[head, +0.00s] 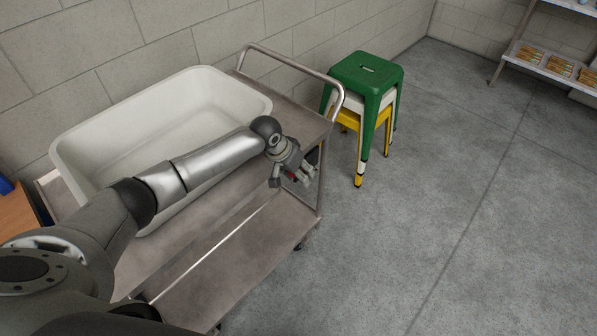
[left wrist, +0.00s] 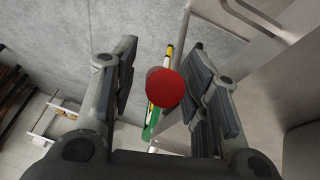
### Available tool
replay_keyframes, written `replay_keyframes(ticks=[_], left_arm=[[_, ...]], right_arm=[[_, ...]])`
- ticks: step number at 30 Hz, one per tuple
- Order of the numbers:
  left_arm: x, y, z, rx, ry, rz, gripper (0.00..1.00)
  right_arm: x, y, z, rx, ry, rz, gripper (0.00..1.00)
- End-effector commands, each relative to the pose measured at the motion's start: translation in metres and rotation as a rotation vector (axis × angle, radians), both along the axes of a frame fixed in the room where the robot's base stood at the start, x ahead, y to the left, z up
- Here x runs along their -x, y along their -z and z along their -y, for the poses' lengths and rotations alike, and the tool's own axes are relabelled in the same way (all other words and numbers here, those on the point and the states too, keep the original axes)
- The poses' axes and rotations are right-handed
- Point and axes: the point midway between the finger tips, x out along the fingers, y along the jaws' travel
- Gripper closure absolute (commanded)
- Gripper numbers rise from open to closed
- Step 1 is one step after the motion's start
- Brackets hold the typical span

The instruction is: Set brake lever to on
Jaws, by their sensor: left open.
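A red rounded knob (left wrist: 165,88), which looks like the end of the brake lever, sits between the two open fingers of my left gripper (left wrist: 163,85) in the left wrist view. There is a visible gap to the fingers on both sides. In the head view my left gripper (head: 292,178) is at the handle-end corner of the metal trolley (head: 235,238), with only a speck of red showing at its fingers. The rest of the lever is hidden, and I cannot tell its position. My right gripper is not in view.
A white tub (head: 90,132) stands on the trolley's top. The trolley's push handle (head: 290,62) rises behind my gripper. A stack of stools, green stool (head: 366,72) on top, stands just beyond. The floor to the right is clear up to a shelf rack (head: 548,62).

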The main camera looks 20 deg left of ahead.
Motion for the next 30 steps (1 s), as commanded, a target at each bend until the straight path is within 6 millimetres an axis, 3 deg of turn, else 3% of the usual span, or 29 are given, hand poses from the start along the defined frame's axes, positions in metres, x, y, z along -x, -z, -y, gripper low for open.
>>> replay_keyframes(ticks=[8, 18, 30], left_arm=[[-0.0005, 0.0009, 0.0002, 0.000, 0.001, 0.001, 0.58], [-0.0005, 0.0007, 0.0000, -0.001, -0.001, 0.001, 1.00], [0.0040, 0.0074, -0.0013, 0.014, 0.000, 0.036, 1.00]], right_arm=[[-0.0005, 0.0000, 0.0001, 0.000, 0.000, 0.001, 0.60], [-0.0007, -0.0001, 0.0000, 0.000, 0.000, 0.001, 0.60], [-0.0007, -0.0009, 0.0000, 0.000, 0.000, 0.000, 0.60]])
